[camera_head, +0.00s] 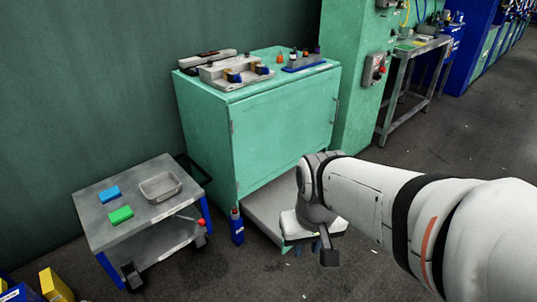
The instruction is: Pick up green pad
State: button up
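The green pad (121,215) lies flat near the front left of a small grey-topped cart (128,184) at the left. It is apart from the blue pad (110,193) behind it. My gripper (328,256) hangs from my white arm right of the middle, in front of the green cabinet. It is well to the right of the cart and far from the pad. Its dark fingers are small and seen from an angle that does not show whether they are open.
A shallow metal tray (160,188) stands on the cart beside the pads. A blue bottle (237,228) stands on the floor between cart and gripper. The green cabinet (280,130) is behind. Yellow and blue bins (56,286) are at the lower left.

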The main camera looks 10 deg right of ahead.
aim_at(116, 217)
jog(key=u, duration=0.6)
jog(key=i, duration=1.5)
jog(key=u, duration=0.95)
jog(key=i, duration=0.25)
jog(key=u, duration=0.1)
